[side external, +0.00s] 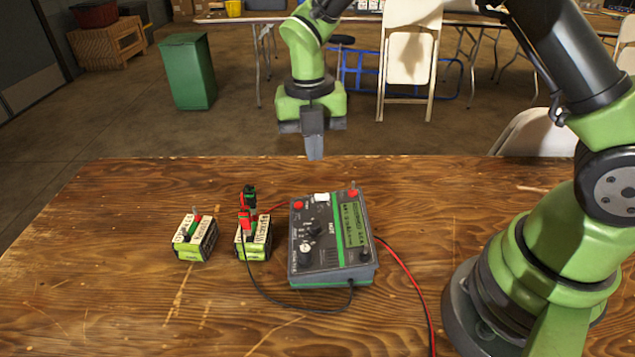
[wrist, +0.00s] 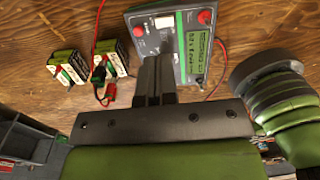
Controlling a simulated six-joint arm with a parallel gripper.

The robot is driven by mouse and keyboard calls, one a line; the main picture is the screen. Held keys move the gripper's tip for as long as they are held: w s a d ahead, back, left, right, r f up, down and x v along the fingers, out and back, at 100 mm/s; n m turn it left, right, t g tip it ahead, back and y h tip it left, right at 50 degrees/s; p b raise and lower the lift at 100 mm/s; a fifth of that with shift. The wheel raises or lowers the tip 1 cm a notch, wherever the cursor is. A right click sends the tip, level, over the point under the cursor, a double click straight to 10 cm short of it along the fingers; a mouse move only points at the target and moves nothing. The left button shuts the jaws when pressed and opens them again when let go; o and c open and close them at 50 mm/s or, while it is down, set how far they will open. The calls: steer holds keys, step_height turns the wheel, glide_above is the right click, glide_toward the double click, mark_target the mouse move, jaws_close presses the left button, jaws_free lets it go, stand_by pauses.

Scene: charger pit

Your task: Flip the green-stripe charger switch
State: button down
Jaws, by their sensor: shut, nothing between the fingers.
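The green-stripe charger (side external: 332,238) is a grey box with a green band along its lower edge, standing on the wooden table. Its top carries knobs, a red button, a white switch (side external: 321,197) and a lit green display (side external: 352,225). In the wrist view the charger (wrist: 185,45) lies beyond my fingers, with the white switch (wrist: 163,22) visible near its upper left. My gripper (side external: 314,150) is shut and empty, pointing down above the table behind the charger, apart from it. In the wrist view the closed fingers (wrist: 155,75) overlap the charger's near edge and hide part of its face.
Two battery packs (side external: 195,238) (side external: 253,240) stand left of the charger. Red and black clips (side external: 247,205) sit on the nearer pack, with wires running to the charger. A red and black cable (side external: 415,290) runs along its right. The table's left side is clear.

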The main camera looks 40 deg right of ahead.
mark_target(318, 195)
step_height(318, 195, down, 8)
steer(key=shift+s+d, duration=0.15)
steer(key=shift+f, duration=0.1)
